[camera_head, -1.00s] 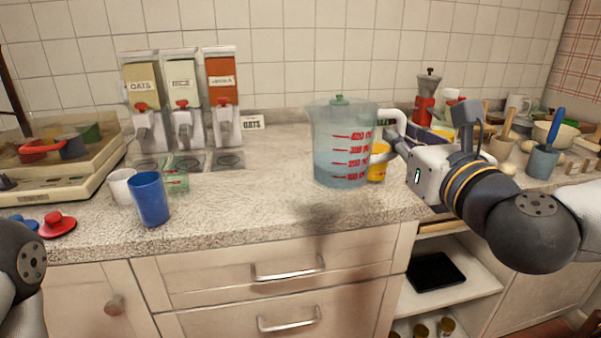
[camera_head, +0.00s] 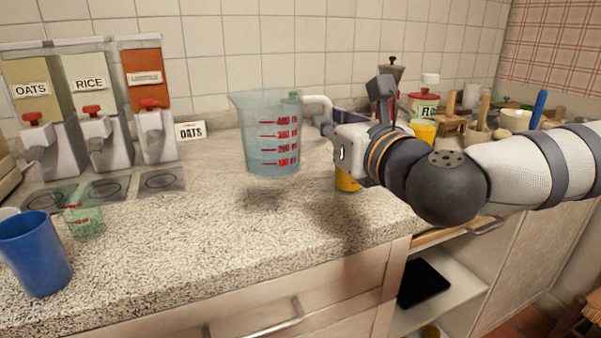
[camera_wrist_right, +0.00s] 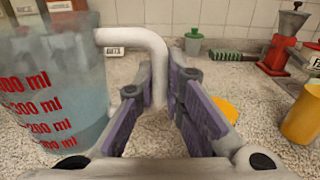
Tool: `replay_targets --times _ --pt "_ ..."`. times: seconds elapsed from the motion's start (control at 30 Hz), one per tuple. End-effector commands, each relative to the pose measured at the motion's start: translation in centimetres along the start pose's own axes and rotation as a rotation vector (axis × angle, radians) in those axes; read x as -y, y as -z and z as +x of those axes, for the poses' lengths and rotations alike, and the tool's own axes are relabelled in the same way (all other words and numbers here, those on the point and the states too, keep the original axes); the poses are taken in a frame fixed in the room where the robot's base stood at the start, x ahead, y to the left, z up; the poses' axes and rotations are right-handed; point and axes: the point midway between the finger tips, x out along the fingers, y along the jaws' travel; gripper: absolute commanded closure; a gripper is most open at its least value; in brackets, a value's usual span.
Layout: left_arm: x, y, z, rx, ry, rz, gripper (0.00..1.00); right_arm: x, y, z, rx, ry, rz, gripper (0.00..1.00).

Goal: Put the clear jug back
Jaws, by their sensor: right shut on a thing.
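The clear jug (camera_head: 270,140) has red measuring marks and a white handle (camera_head: 318,101). In the head view it hangs a little above the speckled counter, upright, with a shadow below it. My right gripper (camera_head: 328,122) is shut on the jug's handle. In the right wrist view the jug (camera_wrist_right: 50,95) fills the left side, and its handle (camera_wrist_right: 155,60) runs down between the purple-padded fingers of my right gripper (camera_wrist_right: 158,105). My left gripper is out of view.
Dispensers marked OATS (camera_head: 42,105) and RICE (camera_head: 98,100) stand at the back left. A blue cup (camera_head: 35,255) and a green clear cup (camera_head: 85,222) stand at front left. A yellow cup (camera_head: 347,180) is below my right gripper. The middle counter (camera_head: 220,235) is clear.

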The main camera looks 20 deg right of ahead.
Motion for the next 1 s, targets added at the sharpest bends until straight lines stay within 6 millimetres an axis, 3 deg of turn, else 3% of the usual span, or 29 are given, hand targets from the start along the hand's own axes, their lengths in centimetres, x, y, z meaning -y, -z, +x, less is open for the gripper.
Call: replay_targets --times 0.2,0.5,0.67,1.0 --pt "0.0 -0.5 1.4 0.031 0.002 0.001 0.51 -0.1 3.5 4.4 0.002 0.0 -0.002 1.0" --pt "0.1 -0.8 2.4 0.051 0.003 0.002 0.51 -0.2 6.7 7.3 0.008 0.0 -0.002 1.0" --pt "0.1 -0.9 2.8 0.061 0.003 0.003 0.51 -0.2 9.1 7.2 0.009 -0.001 0.0 1.0" --pt "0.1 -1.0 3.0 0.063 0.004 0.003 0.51 -0.2 9.4 7.1 0.011 -0.001 0.0 1.0"
